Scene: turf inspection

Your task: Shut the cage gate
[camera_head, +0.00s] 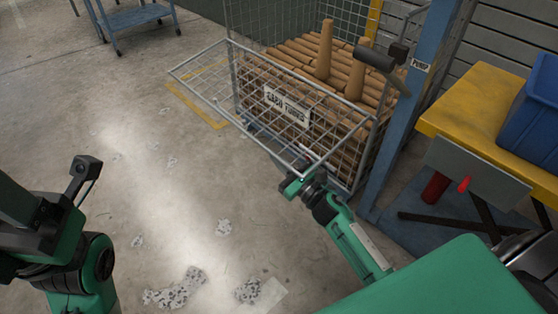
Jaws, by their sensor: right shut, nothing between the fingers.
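The wire cage (345,187) stands upper centre, filled with brown card tubes, two of them standing upright. A sign hangs on its front mesh. The cage gate (208,84) is a wire mesh panel that juts outward from the top of the cage's front, roughly level, over the floor. My right gripper (300,182) is shut and empty at the gate's outer right corner, near the cage's lower front. Whether it touches the gate frame I cannot tell. My left arm is at the left edge, and its gripper does not show.
A blue post (398,125) stands close to the cage's right side. Beyond it is a yellow-topped bench (470,105) with a blue bin (530,110). A blue cart (135,18) is at the far left. The concrete floor left of the cage is open, with speckled patches.

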